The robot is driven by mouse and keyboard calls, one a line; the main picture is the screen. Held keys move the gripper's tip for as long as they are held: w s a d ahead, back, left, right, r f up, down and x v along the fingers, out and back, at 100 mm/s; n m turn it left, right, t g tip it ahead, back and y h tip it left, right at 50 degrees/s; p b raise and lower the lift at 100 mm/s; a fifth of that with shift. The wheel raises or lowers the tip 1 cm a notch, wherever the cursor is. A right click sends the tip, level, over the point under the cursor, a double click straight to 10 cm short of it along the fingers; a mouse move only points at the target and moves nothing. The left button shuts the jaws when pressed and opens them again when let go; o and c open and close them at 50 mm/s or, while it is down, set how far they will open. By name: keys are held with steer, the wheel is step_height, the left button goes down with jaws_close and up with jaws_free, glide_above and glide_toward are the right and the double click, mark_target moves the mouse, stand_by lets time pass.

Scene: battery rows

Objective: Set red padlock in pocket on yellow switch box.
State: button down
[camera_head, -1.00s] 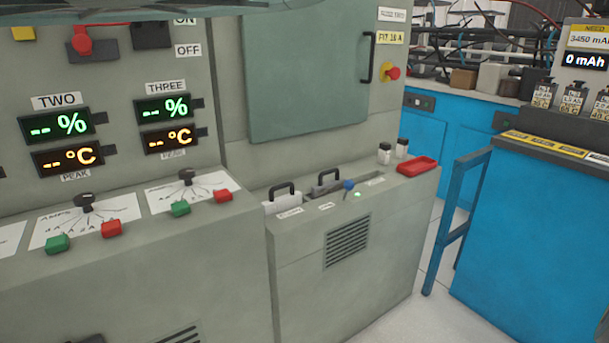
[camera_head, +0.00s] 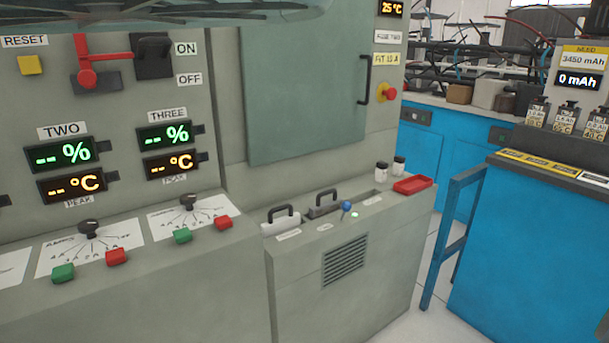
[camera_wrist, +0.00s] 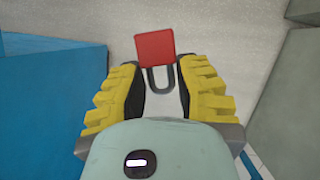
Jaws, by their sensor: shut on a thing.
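A red padlock (camera_wrist: 154,48) with a dark grey shackle shows in the wrist view. My gripper (camera_wrist: 160,82), with its yellow ribbed fingers, is shut on the padlock, with the shackle between the fingers and the red body beyond their tips. It hangs over pale floor, clear of any surface. The head view does not show my gripper or the padlock. I see no yellow switch box or pocket in either current view.
A grey cabinet with a green door (camera_head: 305,80) fills the head view's middle. A red tray (camera_head: 413,185) sits on its lower ledge. A blue bench (camera_head: 525,250) with a blue frame stands at right. Floor shows between them. The wrist view has blue and grey surfaces at its sides.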

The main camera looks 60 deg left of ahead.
steer(key=shift+w+a+r+p, duration=0.1)
steer(key=shift+a+r+p, duration=0.1)
steer(key=shift+r+p, duration=0.4)
steer(key=shift+w+a+r+p, duration=0.15)
steer(key=shift+r+p, duration=0.15)
steer(key=shift+r, duration=0.5)
steer(key=shift+a+r+p, duration=0.2)
steer(key=shift+r+p, duration=0.25)
steer(key=shift+r, duration=0.25)
steer(key=w+a+r+m+p, duration=0.1)
steer(key=r+p, duration=1.9)
steer(key=r, duration=0.5)
steer(key=w+a+r+m+y+p, duration=0.1)
steer(key=a+r+p, duration=0.1)
steer(key=r+p, duration=1.8)
steer(key=w+a+r+m+p, duration=0.1)
steer(key=a+r+p, duration=0.1)
steer(key=r+p, duration=1.8)
step_height(320, 180, up, 10)
steer(key=shift+w+a+m, duration=0.25)
steer(key=shift+m, duration=0.05)
